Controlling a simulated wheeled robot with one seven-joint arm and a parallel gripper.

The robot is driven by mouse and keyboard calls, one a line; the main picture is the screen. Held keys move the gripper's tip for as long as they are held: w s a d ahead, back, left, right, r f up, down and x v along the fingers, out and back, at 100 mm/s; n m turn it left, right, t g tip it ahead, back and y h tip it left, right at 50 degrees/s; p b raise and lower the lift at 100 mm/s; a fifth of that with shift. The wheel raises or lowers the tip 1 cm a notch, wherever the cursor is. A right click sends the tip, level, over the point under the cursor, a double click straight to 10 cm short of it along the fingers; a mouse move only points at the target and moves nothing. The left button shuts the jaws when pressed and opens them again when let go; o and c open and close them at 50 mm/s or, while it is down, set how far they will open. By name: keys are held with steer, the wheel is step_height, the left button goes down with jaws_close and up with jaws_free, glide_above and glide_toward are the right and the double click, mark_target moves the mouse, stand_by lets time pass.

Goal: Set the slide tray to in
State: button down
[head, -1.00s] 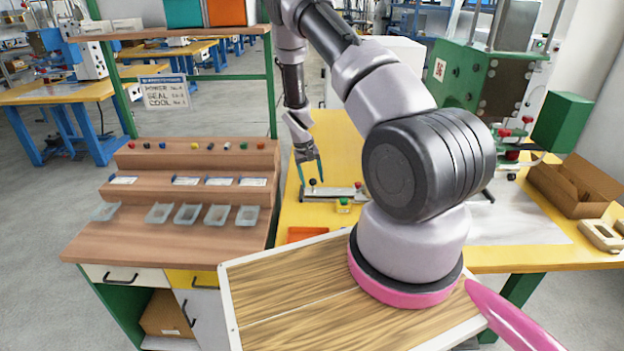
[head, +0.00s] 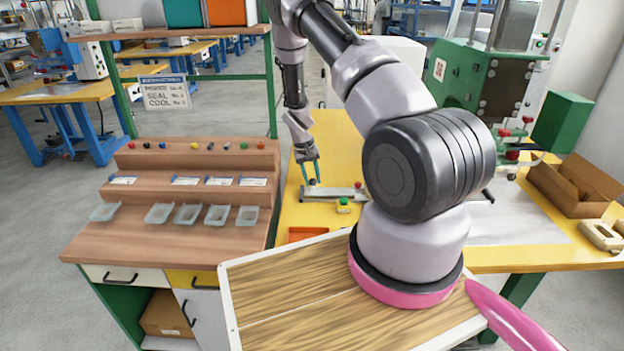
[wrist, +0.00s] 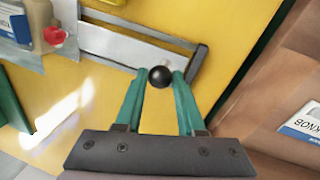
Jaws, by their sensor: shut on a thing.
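The slide tray (head: 345,194) is a light metal plate in a grey frame on the yellow table. In the wrist view its plate (wrist: 120,44) runs across the upper part, with the frame's end at the right. A round black knob (wrist: 160,76) stands at the tray. My gripper (head: 312,183) is over the tray's left end. In the wrist view the green fingers of my gripper (wrist: 160,82) are shut on the black knob, one on each side.
A wooden stepped bench (head: 190,165) with several clear trays stands at the left. A green press (head: 480,80) stands at the right.

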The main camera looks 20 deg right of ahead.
stand_by(0.7)
glide_above(348, 192)
stand_by(0.3)
steer(key=c, duration=0.5)
jaws_free()
steer(key=r, duration=0.3)
steer(key=a+r, duration=0.1)
steer(key=r, duration=0.3)
steer(key=a+r, duration=0.1)
steer(key=r, duration=0.2)
steer(key=shift+w+r, duration=0.2)
steer(key=shift+r, duration=0.15)
